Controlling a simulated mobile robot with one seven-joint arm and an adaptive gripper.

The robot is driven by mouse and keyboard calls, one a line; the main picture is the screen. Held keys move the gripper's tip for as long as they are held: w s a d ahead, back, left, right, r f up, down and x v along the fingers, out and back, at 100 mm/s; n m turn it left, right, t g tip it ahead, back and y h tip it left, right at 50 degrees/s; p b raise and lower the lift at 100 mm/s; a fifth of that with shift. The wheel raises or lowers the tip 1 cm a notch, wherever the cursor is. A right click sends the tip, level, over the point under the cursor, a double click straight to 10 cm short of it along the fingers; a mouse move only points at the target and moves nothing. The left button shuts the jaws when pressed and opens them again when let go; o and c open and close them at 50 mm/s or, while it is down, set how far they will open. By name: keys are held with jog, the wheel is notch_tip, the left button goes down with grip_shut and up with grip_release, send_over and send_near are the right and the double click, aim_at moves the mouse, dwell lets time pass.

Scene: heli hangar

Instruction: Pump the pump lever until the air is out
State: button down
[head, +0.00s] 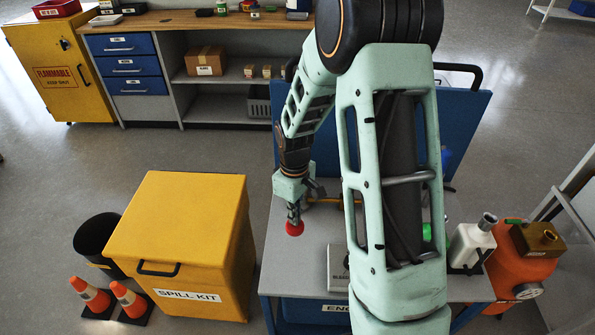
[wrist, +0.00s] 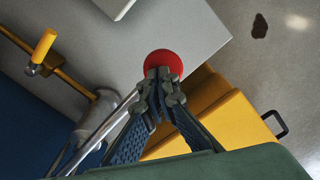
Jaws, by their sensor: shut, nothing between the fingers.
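A red ball knob (head: 294,229) shows just below my gripper (head: 293,211) in the head view, over the left edge of the grey cart top. In the wrist view the red knob (wrist: 163,61) lies right at the tips of my gripper (wrist: 160,76). The fingers are closed together and partly cover the knob; I cannot tell whether they touch it. A thin metal rod (wrist: 108,129) runs up toward the knob, its end hidden behind the fingers. A grey metal pump body (wrist: 98,117) stands beside the rod. In the head view my arm hides most of the pump.
The cart top (head: 310,250) holds a white jug (head: 470,246) at right, beside an orange drum (head: 520,262). A yellow spill kit box (head: 185,225) stands left of the cart, near traffic cones (head: 130,298). A yellow-handled valve (wrist: 44,46) shows in the wrist view.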

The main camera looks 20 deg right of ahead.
notch_tip(320, 180, up, 13)
jog(key=p, duration=0.9)
